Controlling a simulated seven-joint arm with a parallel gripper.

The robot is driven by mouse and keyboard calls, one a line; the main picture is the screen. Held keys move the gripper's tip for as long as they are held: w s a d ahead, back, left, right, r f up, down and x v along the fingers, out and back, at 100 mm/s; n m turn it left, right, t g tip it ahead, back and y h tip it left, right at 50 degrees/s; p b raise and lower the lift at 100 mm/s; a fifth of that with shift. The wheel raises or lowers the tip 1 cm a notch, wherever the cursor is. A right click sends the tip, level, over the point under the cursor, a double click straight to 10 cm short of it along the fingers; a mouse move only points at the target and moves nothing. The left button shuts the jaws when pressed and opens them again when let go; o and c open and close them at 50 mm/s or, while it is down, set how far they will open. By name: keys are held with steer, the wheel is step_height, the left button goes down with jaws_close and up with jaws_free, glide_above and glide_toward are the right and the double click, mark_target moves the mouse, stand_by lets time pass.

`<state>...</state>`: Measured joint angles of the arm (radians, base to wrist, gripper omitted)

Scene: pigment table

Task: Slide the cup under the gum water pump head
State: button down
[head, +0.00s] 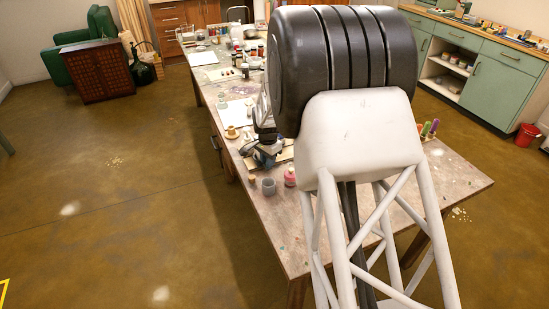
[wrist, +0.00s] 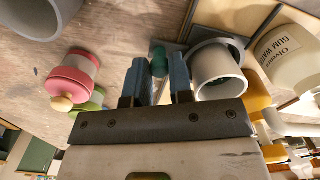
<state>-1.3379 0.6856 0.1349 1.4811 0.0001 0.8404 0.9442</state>
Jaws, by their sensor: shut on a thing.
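A grey cup (head: 268,186) stands on the table's near left part; a grey cup (wrist: 40,15) shows cut off at the top left of the wrist view. A pale grey round cup-like vessel (wrist: 218,75), dark inside, is just right of my gripper's right finger. A bottle labelled gum water (wrist: 282,55) is at the right edge of the wrist view; its pump head cannot be made out. My gripper (wrist: 158,62) has its blue fingers shut on a small teal thing (wrist: 158,57); the contact itself is unclear. In the head view my arm hides much of this area.
A pink jar (wrist: 73,80) with a pale knob is left of my fingers; it also shows in the head view (head: 290,177). A green jar (wrist: 90,100) is beside it. Jars and papers crowd the far table. Bare tabletop (head: 285,235) lies at the front.

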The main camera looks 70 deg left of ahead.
steer(key=shift+s, duration=0.1)
steer(key=c, duration=1.3)
jaws_free()
steer(key=shift+r, duration=3.95)
